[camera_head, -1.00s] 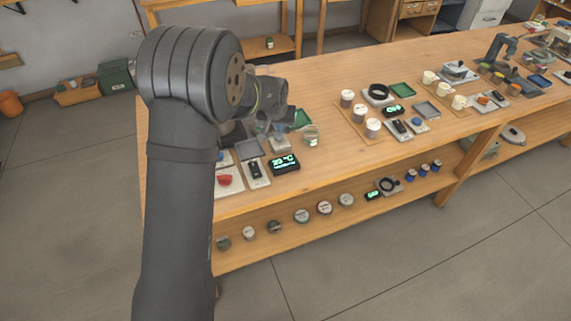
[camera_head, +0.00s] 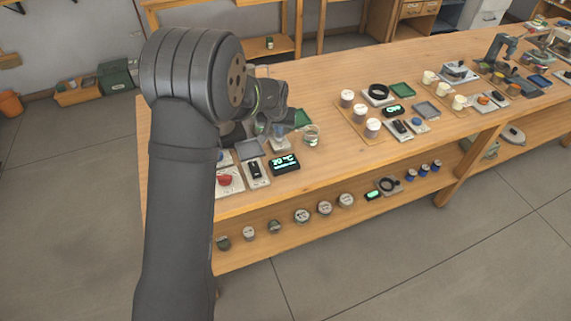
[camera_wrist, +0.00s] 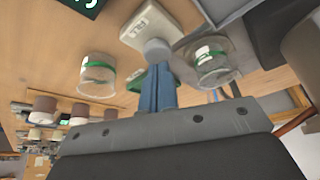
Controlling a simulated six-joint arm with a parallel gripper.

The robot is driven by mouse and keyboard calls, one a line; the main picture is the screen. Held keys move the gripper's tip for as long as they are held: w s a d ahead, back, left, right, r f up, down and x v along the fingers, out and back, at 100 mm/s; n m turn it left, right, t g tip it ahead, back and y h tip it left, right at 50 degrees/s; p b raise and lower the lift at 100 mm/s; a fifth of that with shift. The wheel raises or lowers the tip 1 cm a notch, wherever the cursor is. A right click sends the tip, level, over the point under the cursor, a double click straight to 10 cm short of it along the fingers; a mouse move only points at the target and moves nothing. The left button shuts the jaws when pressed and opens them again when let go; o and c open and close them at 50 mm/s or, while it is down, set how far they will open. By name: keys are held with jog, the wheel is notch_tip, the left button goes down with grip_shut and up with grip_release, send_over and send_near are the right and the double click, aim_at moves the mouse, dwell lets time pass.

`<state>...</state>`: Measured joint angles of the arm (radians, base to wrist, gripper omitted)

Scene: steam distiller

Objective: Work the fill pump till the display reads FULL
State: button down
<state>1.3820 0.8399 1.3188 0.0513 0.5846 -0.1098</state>
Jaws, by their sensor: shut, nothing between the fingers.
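The fill pump (camera_wrist: 147,24) shows in the wrist view as a pale block labelled FILL with a round grey knob (camera_wrist: 157,49). My gripper (camera_wrist: 158,68) is shut and empty, its blue fingertips at the knob; I cannot tell if they touch it. In the head view my arm hides much of the pump. The dark display (camera_head: 285,163) stands at the bench's front edge and shows about "20 °C" in green, with a smaller line too small to read.
A glass jar (camera_wrist: 97,75) with a green band stands left of the fingers in the wrist view, another (camera_wrist: 212,62) to the right. A red knob (camera_head: 225,180) and a black switch (camera_head: 255,170) sit left of the display. Bare bench (camera_head: 325,165) lies right of it.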

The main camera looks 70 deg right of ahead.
jog(key=shift+f, duration=0.95)
jog(key=shift+r, duration=2.3)
